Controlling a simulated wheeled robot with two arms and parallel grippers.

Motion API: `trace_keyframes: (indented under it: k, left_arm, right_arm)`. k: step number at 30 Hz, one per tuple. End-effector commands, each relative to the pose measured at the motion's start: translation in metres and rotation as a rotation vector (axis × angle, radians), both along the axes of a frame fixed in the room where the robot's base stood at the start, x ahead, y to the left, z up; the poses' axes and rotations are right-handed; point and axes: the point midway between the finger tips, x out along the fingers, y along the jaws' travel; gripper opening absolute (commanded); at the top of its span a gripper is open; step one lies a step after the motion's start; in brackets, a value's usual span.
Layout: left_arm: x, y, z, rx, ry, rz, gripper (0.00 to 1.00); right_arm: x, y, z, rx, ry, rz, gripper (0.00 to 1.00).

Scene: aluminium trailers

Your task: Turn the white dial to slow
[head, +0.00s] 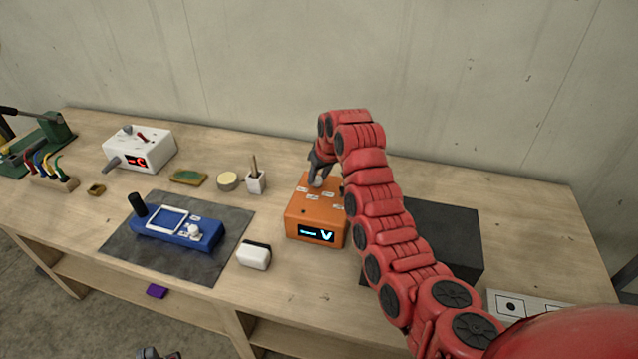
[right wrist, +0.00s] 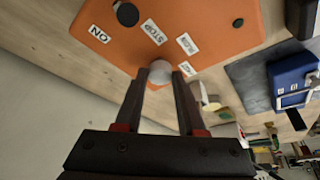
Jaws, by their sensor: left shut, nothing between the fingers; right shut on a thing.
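The white dial (right wrist: 160,72) sits on the top of the orange box (head: 298,213). In the right wrist view, labels surround the dial: STOP (right wrist: 154,32), SLOW (right wrist: 187,43) and one more, partly readable, at its side. Which label the dial points at cannot be told. My right gripper (right wrist: 162,74) is shut on the dial, with one finger on each side. In the head view the gripper (head: 319,177) reaches down over the box's back edge. My left gripper (head: 158,354) shows only partly at the bottom edge, shut and empty, away from the box.
The box's front display (head: 316,235) is lit cyan. A black knob (right wrist: 126,14) stands near the ON label. A blue device (head: 178,232) on a dark mat and a white block (head: 254,256) lie left. A dark box (head: 440,235) stands right, behind my arm.

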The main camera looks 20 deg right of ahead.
Motion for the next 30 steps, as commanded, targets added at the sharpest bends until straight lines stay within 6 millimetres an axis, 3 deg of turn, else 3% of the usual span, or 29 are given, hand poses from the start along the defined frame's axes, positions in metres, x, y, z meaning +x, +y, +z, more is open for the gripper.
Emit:
trace_keyframes:
  k: [1, 12, 21, 30]
  left_arm:
    - [0.0, 0.0, -0.014, 0.0, 0.0, 0.0, 0.0]
    - [0.0, 0.0, -0.055, 0.0, 0.0, 0.0, 0.0]
    - [0.0, 0.0, -0.075, 0.0, 0.0, 0.0, 0.0]
    - [0.0, 0.0, -0.083, 0.0, 0.0, 0.0, 0.0]
  right_arm:
    - [0.0, 0.003, -0.008, -0.001, -0.001, -0.037, 0.0]
    - [0.0, 0.005, -0.005, -0.001, -0.001, -0.375, 0.0]
    - [0.0, 0.006, -0.004, -0.001, 0.003, -0.569, 0.0]
    - [0.0, 0.006, -0.002, 0.0, 0.004, -0.654, 0.0]
